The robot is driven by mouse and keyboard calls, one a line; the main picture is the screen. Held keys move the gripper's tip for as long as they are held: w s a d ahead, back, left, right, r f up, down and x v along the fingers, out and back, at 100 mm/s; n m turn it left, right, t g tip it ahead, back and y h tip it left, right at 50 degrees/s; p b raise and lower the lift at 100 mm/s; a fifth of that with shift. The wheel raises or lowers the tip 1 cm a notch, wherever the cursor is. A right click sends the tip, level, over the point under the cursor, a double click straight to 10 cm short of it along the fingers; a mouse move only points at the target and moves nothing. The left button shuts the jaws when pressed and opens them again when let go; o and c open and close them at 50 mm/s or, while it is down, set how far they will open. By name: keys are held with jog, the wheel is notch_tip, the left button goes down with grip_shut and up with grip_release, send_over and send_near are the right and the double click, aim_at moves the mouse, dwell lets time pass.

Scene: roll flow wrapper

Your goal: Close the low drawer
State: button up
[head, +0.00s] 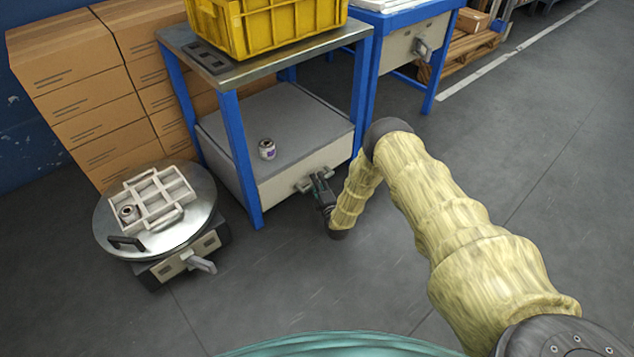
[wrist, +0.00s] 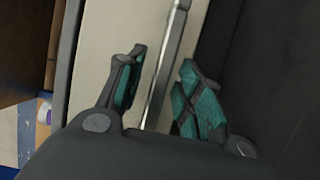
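The low drawer (head: 306,167) is the grey unit with a beige front panel, low between the blue legs of the table. Its front looks about level with the legs in the head view, but I cannot tell whether it is fully shut. My gripper (head: 318,184) is at the handle on this front. In the wrist view, my gripper (wrist: 163,92) has its fingers apart. A thin metal bar (wrist: 165,65), apparently the handle, runs between them, with the beige panel (wrist: 105,40) behind. Finger contact with the bar is not clear.
A small can (head: 267,149) stands on the grey surface above the drawer front. A yellow crate (head: 265,25) sits on the tabletop. A round metal stand (head: 190,222) with a white tray is at left, before stacked cartons (head: 95,85). The floor at right is clear.

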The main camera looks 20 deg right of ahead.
jog(key=s, duration=1.1)
jog(key=shift+a, duration=0.15)
